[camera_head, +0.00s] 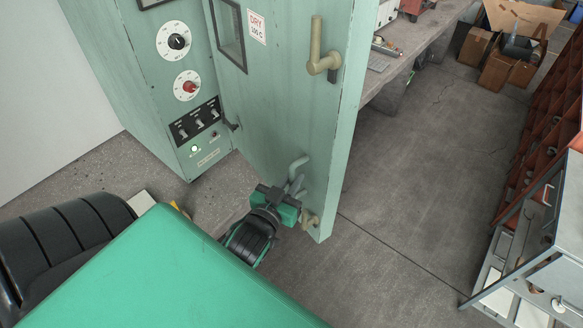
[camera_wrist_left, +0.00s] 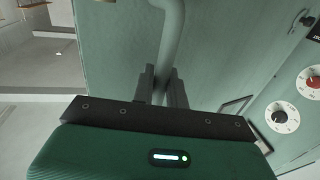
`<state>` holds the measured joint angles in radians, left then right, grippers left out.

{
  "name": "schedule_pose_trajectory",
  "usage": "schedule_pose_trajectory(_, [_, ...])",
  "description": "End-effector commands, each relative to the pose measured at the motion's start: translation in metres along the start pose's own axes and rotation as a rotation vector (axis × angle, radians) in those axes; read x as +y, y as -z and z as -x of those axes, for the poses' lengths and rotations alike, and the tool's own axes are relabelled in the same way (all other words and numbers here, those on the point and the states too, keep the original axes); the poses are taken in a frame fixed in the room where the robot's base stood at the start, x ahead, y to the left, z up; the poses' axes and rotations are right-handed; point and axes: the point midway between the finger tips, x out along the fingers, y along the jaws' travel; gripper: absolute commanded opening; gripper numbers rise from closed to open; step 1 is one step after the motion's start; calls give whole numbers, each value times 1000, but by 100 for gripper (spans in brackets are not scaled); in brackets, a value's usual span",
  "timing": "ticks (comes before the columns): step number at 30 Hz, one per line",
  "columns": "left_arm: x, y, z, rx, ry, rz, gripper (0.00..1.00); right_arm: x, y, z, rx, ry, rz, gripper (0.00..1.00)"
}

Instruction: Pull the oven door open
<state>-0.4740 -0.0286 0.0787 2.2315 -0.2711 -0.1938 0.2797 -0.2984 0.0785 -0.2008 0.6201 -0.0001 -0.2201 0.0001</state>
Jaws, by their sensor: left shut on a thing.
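The pale green oven door (camera_head: 285,110) stands swung out at an angle from the oven's control panel (camera_head: 185,75). Its thick free edge shows on the right, and the oven's inside is hidden behind it. My left gripper (camera_head: 290,190) is low at the door's outer face, shut on the curved door handle (camera_head: 298,163). In the left wrist view the handle (camera_wrist_left: 172,35) runs down between the two fingers (camera_wrist_left: 161,85). My right gripper is not in view.
A beige latch lever (camera_head: 317,50) sits high on the door and another fitting (camera_head: 311,220) near its lower corner. A workbench (camera_head: 405,60) stands behind the door. A grey drawer cabinet (camera_head: 545,235) is at right. The concrete floor (camera_head: 430,170) between is clear.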

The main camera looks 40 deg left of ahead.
Motion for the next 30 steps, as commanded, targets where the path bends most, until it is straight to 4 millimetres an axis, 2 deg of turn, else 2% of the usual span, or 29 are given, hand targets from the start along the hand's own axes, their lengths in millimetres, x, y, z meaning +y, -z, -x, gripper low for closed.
schedule_pose_trajectory(7, [-1,1,0,3,1,0,0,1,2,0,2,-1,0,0])
schedule_pose_trajectory(8, [-1,1,0,2,1,0,16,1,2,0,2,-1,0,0])
schedule_pose_trajectory(10, [-1,1,0,2,1,-1,30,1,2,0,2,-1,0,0])
schedule_pose_trajectory(11, [-1,1,0,2,1,-1,32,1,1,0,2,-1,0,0])
schedule_pose_trajectory(22, [0,-1,4,0,1,-1,32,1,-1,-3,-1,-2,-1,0])
schedule_pose_trajectory(26, [0,-4,18,-2,1,0,32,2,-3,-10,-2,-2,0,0])
schedule_pose_trajectory(30, [0,-4,40,-2,1,1,32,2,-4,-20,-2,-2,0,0])
